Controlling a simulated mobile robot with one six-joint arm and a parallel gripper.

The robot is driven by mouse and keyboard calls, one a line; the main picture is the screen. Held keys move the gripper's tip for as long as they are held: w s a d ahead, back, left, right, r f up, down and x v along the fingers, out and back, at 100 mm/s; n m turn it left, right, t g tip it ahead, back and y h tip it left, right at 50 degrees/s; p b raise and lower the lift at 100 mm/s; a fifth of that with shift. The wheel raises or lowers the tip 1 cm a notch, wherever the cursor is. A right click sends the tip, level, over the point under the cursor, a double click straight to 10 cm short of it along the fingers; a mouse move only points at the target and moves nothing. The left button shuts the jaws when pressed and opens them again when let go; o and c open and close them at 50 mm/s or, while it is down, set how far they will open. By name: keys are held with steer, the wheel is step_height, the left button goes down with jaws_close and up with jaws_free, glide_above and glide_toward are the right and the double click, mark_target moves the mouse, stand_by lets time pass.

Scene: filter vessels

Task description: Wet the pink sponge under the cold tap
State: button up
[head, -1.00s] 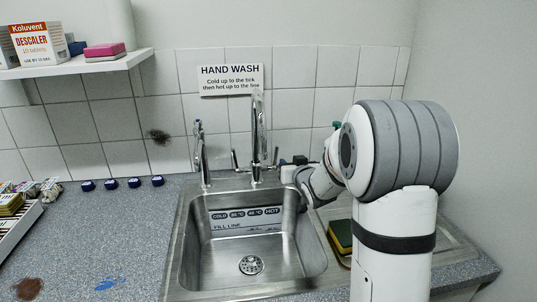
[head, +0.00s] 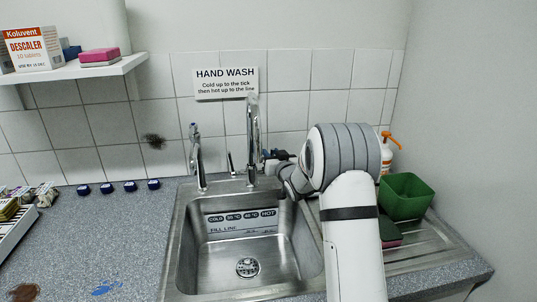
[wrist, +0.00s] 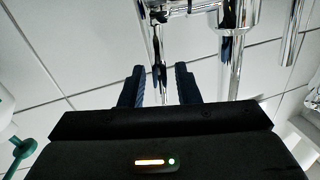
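A pink sponge (head: 100,56) with a pale layer lies on the wall shelf. Another sponge (head: 391,234), green on top with dark pink below, lies on the drainer, partly hidden by my arm. The tall chrome mixer tap (head: 253,140) stands behind the sink, with a lever (head: 231,165) on its left. A smaller tap (head: 196,158) stands further left. I see no water running. My gripper (head: 272,155) is just right of the mixer. In the wrist view my gripper (wrist: 160,86) has its fingers apart, with chrome pipework beyond; contact cannot be told.
The empty steel sink (head: 185,250) has a marked fill-line panel (head: 240,222). A green tub (head: 404,193) and an orange-topped bottle (head: 386,155) stand at the right. Several blue caps (head: 130,186) line the counter. A descaler box (head: 36,47) is on the shelf.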

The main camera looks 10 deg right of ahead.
jaws_close()
stand_by(0.4)
steer(key=shift+f+b, duration=0.15)
steer(key=shift+b, duration=0.4)
steer(key=b, duration=0.2)
steer(key=shift+s+f+t+b, duration=0.15)
steer(key=shift+f+t+b, duration=0.05)
steer(key=shift+t+b, duration=0.15)
steer(key=s+t+y+b, duration=0.1)
steer(key=t+b, duration=0.1)
steer(key=b, duration=0.7)
steer(key=shift+s+n, duration=0.15)
steer(key=shift+n, duration=0.15)
steer(key=shift+s+r+t+b, duration=0.1)
steer(key=shift+r+t+b, duration=0.15)
steer(key=shift+b, duration=0.4)
